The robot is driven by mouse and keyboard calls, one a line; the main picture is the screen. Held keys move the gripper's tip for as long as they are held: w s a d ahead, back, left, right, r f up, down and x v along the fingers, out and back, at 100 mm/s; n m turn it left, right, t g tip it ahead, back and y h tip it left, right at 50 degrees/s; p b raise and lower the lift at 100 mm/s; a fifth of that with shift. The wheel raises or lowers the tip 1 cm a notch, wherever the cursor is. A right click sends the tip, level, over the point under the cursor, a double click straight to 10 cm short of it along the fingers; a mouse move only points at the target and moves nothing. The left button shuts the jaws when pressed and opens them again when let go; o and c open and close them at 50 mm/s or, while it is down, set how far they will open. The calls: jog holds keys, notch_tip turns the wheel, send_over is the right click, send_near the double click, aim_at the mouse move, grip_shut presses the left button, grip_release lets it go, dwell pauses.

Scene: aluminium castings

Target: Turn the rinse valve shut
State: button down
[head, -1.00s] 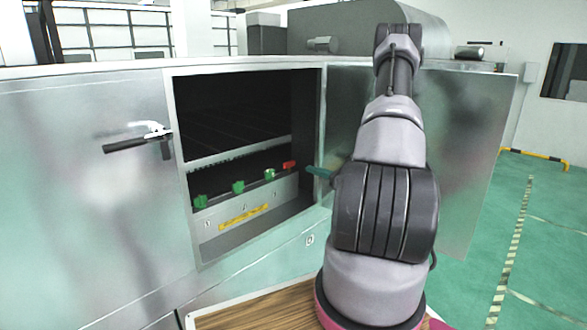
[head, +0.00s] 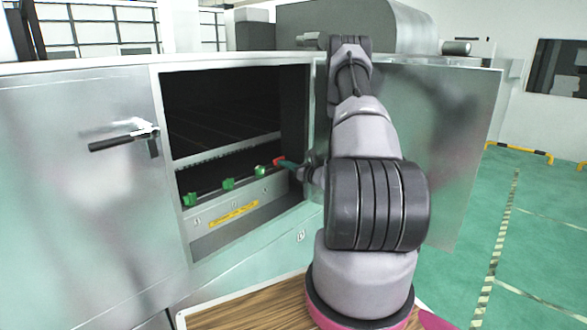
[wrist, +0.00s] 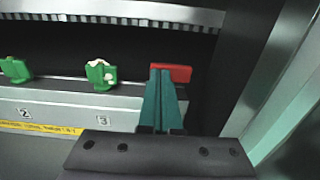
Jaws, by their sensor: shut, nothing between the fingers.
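A row of valve handles runs along a ledge inside the open cabinet. A red handle (head: 279,160) is at the right end, and it also shows in the wrist view (wrist: 180,74) as a crosswise block. Green handles stand to its left: one (head: 260,170) has pale marks, and others (head: 228,184) (head: 190,199) are farther left. No label that I can read names the rinse valve. My gripper (head: 286,164) is shut and empty, its teal fingers (wrist: 161,70) at the red handle and overlapping its left part in view. I cannot tell whether they touch.
The cabinet's open door (head: 430,150) stands right of the opening, behind my arm. The right frame (wrist: 285,85) is close to my gripper. A yellow label strip (head: 233,214) and number plates 2 (wrist: 24,113) and 3 (wrist: 103,120) sit below the handles. A black-gripped latch (head: 125,137) juts out on the left.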

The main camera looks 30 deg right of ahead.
jog(key=shift+w+a, duration=0.2)
jog(key=shift+w, duration=0.2)
